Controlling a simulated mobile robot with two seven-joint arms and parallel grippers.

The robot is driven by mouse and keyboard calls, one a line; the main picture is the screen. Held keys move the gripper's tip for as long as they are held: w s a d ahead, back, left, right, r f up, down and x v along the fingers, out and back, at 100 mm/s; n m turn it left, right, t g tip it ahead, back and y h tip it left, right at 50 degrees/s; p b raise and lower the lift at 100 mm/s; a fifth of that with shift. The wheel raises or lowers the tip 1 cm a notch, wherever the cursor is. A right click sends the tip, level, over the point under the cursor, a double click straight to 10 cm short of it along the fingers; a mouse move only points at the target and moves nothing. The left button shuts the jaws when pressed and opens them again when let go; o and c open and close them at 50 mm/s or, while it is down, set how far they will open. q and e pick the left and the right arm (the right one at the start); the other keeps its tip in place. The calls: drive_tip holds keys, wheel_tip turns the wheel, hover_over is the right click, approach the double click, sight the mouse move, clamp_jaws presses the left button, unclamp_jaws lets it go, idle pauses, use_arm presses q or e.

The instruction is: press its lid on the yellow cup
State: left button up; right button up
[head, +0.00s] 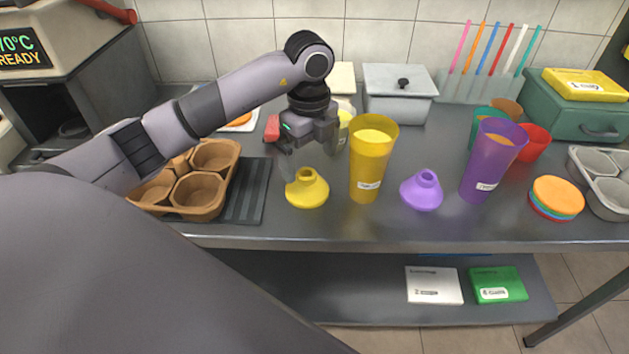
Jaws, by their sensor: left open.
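The tall yellow cup (372,160) stands upright on the metal counter, with pale yellow liquid near its rim and a white label low on its front. Its top has no lid on it. A yellow dome lid (307,190) with a short spout sits on the counter just left of the cup. My left gripper (308,166) is open, pointing down over this lid, its fingers near the spout. I cannot tell whether the fingers touch it. My right gripper is not in view.
A purple lid (422,191) and a purple cup (491,160) stand to the right. A brown cup carrier (205,196) lies left. Flat coloured lids (557,197) are stacked at right. A white lidded container (399,92) and several straws (495,50) are behind.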

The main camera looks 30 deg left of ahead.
sight(307, 180)
use_arm(q)
drive_tip(key=shift+s, duration=0.1)
drive_tip(key=shift+f, duration=0.9)
drive_tip(key=shift+a+f+p, duration=0.15)
drive_tip(key=shift+a+f, duration=0.05)
drive_tip(key=shift+f, duration=1.15)
drive_tip(key=shift+a+f+p, duration=0.15)
drive_tip(key=shift+f, duration=1.15)
drive_tip(key=shift+c, duration=0.3)
drive_tip(key=c, duration=0.8)
